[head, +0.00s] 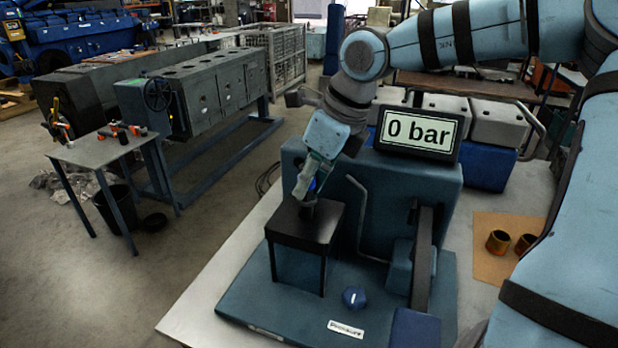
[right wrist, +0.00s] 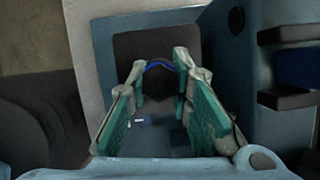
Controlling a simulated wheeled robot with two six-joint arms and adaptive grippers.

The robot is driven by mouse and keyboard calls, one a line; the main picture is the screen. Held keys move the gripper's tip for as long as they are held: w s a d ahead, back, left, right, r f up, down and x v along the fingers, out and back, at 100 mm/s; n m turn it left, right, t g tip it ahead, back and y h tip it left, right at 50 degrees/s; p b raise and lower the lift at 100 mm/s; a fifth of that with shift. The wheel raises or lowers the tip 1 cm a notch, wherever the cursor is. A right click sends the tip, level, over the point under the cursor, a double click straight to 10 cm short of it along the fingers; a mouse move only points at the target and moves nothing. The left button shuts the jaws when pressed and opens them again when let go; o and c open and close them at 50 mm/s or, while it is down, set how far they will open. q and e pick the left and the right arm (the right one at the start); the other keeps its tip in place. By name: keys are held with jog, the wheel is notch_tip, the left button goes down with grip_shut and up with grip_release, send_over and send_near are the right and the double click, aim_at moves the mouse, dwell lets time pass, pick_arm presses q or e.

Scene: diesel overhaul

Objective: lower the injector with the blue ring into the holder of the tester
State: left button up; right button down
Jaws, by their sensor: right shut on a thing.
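My right gripper (head: 308,190) reaches down over the tester (head: 430,180) and is shut on the injector with the blue ring (head: 312,187). Only a little of the injector shows, a bit of blue and a dark part below the fingers. It is directly above or at the black-topped holder (head: 284,226) at the tester's front left. I cannot tell how far it is inside. In the right wrist view the blue ring (right wrist: 158,64) shows between the green-padded fingers (right wrist: 159,100), with the dark holder top (right wrist: 125,48) around it. My left gripper is not in view.
The tester's display (head: 418,131) reads 0 bar. A bent rod (head: 362,215) and a lever post (head: 423,255) stand right of the holder. A blue knob (head: 354,297) is on the base. A small table (head: 110,150) with tools stands at the left.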

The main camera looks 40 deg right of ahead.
aim_at(304, 165)
jog(key=shift+f+b, duration=1.2)
jog(key=shift+f, duration=0.15)
jog(key=c, duration=1.4)
grip_release()
jog(key=shift+o, duration=0.3)
jog(key=o, duration=0.4)
jog(key=shift+r, duration=0.1)
notch_tip(304, 165, up, 7)
jog(key=p, duration=0.6)
jog(key=shift+p, duration=0.35)
